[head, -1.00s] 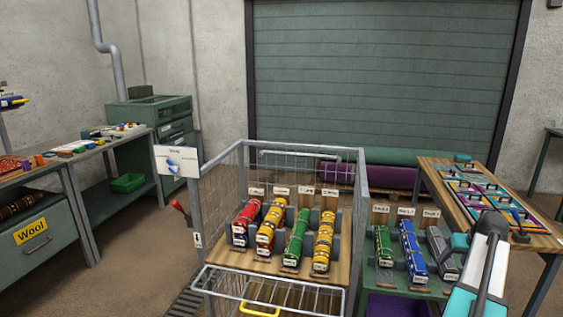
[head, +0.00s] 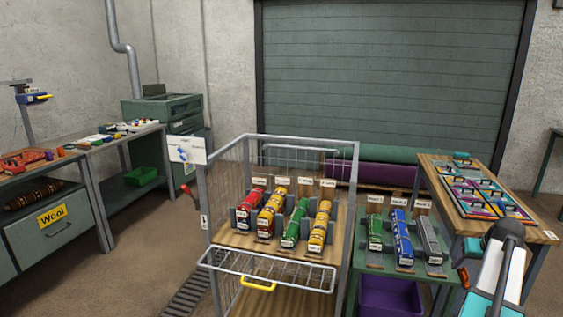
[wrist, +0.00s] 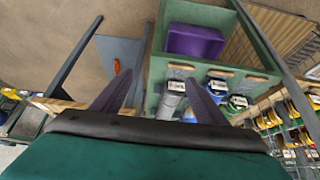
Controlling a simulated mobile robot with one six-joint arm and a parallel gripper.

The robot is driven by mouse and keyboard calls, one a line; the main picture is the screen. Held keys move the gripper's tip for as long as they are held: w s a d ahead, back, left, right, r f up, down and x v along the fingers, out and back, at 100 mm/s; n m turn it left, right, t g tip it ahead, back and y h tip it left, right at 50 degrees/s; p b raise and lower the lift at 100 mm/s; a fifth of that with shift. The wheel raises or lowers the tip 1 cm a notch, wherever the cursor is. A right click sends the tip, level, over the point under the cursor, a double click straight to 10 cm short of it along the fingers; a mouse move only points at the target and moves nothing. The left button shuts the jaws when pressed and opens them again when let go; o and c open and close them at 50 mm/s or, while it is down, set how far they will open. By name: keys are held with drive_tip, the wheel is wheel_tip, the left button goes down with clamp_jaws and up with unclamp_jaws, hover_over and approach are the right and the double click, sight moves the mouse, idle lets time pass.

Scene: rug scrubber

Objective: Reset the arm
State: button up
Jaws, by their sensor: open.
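My gripper (wrist: 155,92) shows in the wrist view with its two dark fingers spread apart and nothing between them. In the head view my white and teal arm (head: 492,275) rises at the lower right, in front of the wooden table. I cannot make out the fingers there.
A wooden table (head: 450,205) with colourful panels stands right. Open floor (head: 120,265) lies left.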

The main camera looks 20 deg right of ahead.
drive_tip(key=w+a+f+n+y, duration=0.1)
drive_tip(key=w+a+f, duration=0.2)
drive_tip(key=a+f, duration=0.3)
drive_tip(key=w+a+f+g+y, duration=0.1)
drive_tip(key=w+a+f, duration=0.2)
drive_tip(key=a+f, duration=0.35)
drive_tip(key=w+a+f+n+y, duration=0.1)
drive_tip(key=w+a+f, duration=0.2)
drive_tip(key=a+f, duration=0.3)
drive_tip(key=a+f+n+g+y, duration=0.1)
drive_tip(key=a+f, duration=0.5)
drive_tip(key=a, duration=0.4)
drive_tip(key=a+f+g+y, duration=0.1)
drive_tip(key=a+f+g, duration=0.1)
drive_tip(key=a+f, duration=0.65)
drive_tip(key=s+a+f+n+g, duration=0.15)
drive_tip(key=s+a+f, duration=0.35)
drive_tip(key=a, duration=0.5)
drive_tip(key=s+a+f+n+g, duration=0.15)
drive_tip(key=s+a+f, duration=0.25)
drive_tip(key=a, duration=0.6)
drive_tip(key=s+a+f+g, duration=0.1)
drive_tip(key=s+a+f, duration=0.2)
drive_tip(key=s+a, duration=0.2)
drive_tip(key=s+a+f+n+g+h, duration=0.1)
drive_tip(key=s+a, duration=0.4)
drive_tip(key=s, duration=0.6)
drive_tip(key=shift+f+g, duration=0.6)
drive_tip(key=shift+f, duration=0.35)
